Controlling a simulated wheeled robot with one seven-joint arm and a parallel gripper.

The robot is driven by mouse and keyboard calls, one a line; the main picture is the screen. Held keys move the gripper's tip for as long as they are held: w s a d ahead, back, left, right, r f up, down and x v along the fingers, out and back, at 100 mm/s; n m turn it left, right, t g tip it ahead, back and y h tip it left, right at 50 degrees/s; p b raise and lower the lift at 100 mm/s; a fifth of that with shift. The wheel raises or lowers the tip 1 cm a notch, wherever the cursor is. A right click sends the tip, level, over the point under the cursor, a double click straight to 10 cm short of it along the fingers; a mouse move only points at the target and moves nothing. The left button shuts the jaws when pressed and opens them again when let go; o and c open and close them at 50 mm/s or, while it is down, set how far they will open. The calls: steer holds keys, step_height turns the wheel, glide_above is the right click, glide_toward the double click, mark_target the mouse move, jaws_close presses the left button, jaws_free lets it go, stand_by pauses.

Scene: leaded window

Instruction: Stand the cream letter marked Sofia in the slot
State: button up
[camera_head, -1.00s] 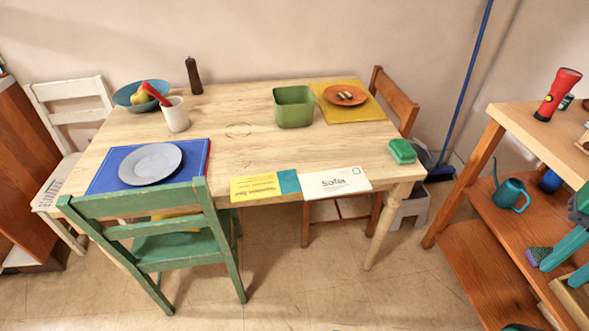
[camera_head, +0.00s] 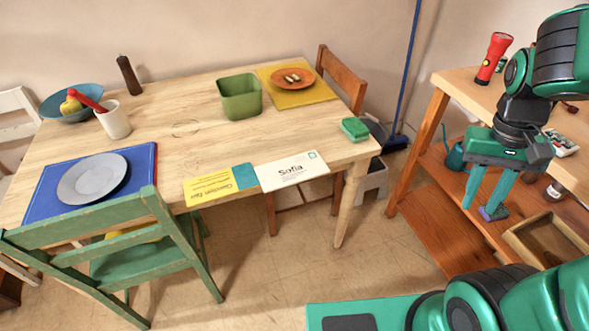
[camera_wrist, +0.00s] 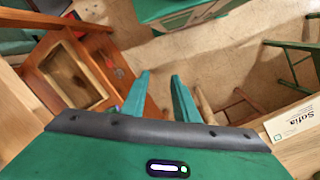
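The cream letter marked Sofia (camera_head: 290,172) lies flat at the table's front edge, its front part jutting past the edge. It also shows at the right edge of the wrist view (camera_wrist: 296,120). My gripper (camera_head: 480,208) is well to the right of the letter, in front of the wooden shelf unit. Its two green fingers point down and are apart with nothing between them; the gap also shows in the wrist view (camera_wrist: 160,78). I cannot make out a slot for certain. An open green container (camera_head: 240,97) stands on the table behind the letter.
Yellow paper (camera_head: 208,186) and a teal piece (camera_head: 244,175) lie left of the letter. A green block (camera_head: 355,128) sits at the table's right corner. A green chair (camera_head: 110,240) stands at the front left. The shelf unit (camera_head: 415,205) is on the right.

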steer(key=w+a+f+n+h, duration=0.45)
steer(key=w+a+f, duration=0.3)
steer(key=w, duration=0.25)
steer(key=n+t+h, duration=0.1)
steer(key=n+t, duration=1.3)
steer(key=t, duration=0.4)
glide_toward(293, 179)
steer(key=shift+x, duration=5)
steer(key=shift+f, duration=0.2)
jaws_close()
